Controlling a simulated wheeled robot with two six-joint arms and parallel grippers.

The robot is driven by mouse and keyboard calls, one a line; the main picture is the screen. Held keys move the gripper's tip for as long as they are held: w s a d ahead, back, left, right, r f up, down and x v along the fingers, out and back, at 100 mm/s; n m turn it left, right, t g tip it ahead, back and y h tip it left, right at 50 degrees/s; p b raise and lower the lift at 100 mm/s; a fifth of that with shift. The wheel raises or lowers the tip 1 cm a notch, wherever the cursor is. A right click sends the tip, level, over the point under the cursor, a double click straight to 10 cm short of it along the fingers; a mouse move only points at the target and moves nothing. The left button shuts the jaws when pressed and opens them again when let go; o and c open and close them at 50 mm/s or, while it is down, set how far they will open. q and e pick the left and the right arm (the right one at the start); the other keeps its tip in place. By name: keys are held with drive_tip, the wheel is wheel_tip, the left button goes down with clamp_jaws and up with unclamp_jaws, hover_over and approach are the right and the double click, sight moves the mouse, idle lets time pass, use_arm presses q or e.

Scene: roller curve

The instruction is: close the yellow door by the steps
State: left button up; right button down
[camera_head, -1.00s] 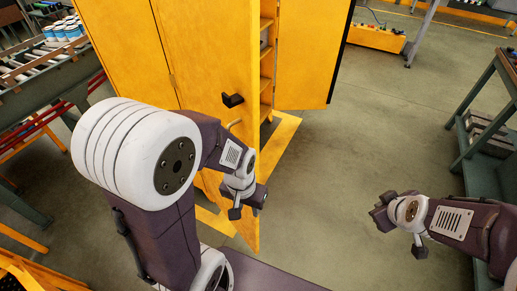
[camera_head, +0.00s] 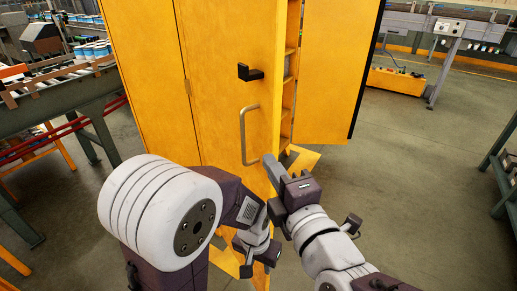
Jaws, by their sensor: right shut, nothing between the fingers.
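The yellow cabinet (camera_head: 140,70) stands ahead of me. One yellow door (camera_head: 225,90) stands ajar, with a grey bar handle (camera_head: 243,135) and a black latch piece (camera_head: 250,73). A second yellow door (camera_head: 335,70) is swung out to the right, with shelves (camera_head: 290,70) showing between the two. I cannot pick out any steps. My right gripper (camera_head: 272,168) is shut and empty, its tips at the lower free edge of the handled door; contact is unclear. My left gripper (camera_head: 259,262) is lower, close by the same door, with its fingers apart and empty.
A roller conveyor (camera_head: 60,85) with cans (camera_head: 92,50) stands at the left. A yellow box (camera_head: 395,83) lies on the floor behind the right door, near a conveyor (camera_head: 450,28). A green bench (camera_head: 500,165) is at the right edge. The floor (camera_head: 420,170) between is clear.

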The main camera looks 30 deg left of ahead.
sight(259, 143)
drive_tip(key=x, duration=0.8)
drive_tip(key=shift+w+a+f+b, duration=0.1)
drive_tip(key=shift+w+b, duration=0.1)
drive_tip(key=shift+b, duration=0.15)
drive_tip(key=shift+w, duration=0.1)
